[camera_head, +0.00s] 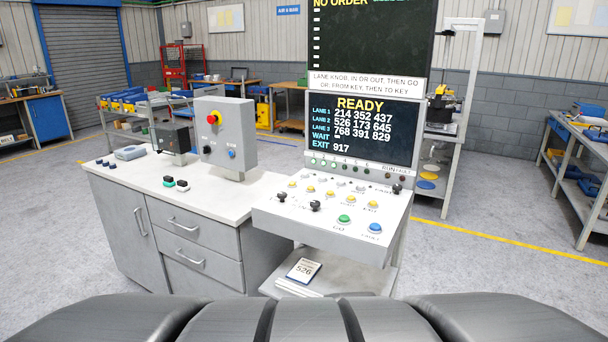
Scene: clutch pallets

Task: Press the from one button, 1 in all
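The sloped white control panel (335,219) stands at centre right. It carries a row of yellow buttons (330,194), a row of pale buttons behind them, black knobs (315,205), a green GO button (344,218) and a blue button (375,228). The small labels are too blurred to tell which button is from one. The screen (361,130) above reads READY, with numbers for lanes 1 to 3, a dash for WAIT and 917 for EXIT. My gripper is not in view.
A grey cabinet (200,245) left of the panel bears a box with a red emergency button (213,118). A card marked 526 (303,270) lies on a shelf below the panel. The dark upper board (372,45) reads NO ORDER.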

